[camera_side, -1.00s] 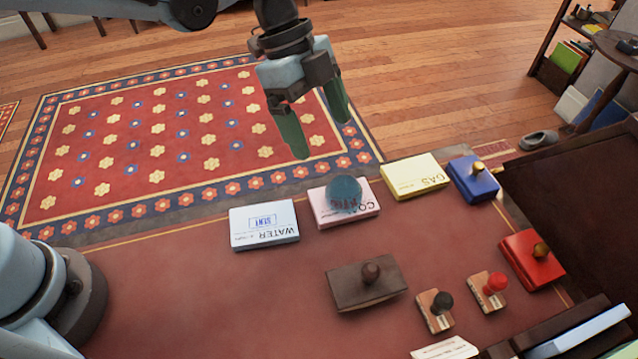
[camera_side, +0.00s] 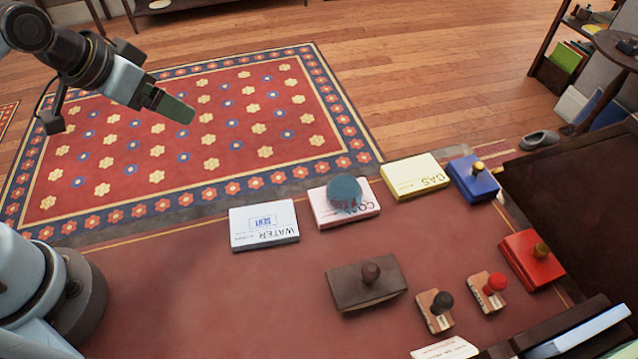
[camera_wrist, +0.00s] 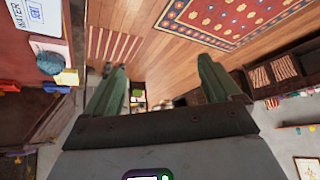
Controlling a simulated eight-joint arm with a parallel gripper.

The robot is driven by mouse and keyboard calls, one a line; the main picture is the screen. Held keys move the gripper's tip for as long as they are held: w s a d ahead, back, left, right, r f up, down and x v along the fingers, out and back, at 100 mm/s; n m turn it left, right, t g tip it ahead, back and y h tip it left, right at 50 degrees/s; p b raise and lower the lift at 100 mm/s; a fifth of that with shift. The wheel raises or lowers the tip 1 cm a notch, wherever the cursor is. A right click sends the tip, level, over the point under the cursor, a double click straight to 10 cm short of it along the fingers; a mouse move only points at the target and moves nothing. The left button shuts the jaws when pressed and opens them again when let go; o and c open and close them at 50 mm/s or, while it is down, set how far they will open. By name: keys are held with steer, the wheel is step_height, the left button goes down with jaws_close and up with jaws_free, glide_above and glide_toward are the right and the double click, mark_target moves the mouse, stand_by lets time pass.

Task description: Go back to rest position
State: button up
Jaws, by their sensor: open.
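My gripper (camera_side: 180,108) is at the upper left in the side view, raised above the patterned rug and well away from the desk items. It points to the right and slightly down. In the wrist view its two green fingers (camera_wrist: 160,85) stand apart with nothing between them. The wrist view looks out across the room, with the rug at the top right and the desk edge at the left.
The desk (camera_side: 210,310) holds a white WATER box (camera_side: 264,236), a pink box (camera_side: 330,210) with a blue-grey round thing (camera_side: 344,192), a yellow GAS box (camera_side: 415,178), blue (camera_side: 474,184) and red (camera_side: 530,262) knobbed blocks, a brown blotter (camera_side: 350,290) and two stamps (camera_side: 436,318) (camera_side: 488,300).

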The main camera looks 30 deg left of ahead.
steer(key=shift+s+a+f+n+t, duration=0.3)
steer(key=shift+s+a+n, duration=0.15)
steer(key=shift+a+n, duration=0.25)
stand_by(0.9)
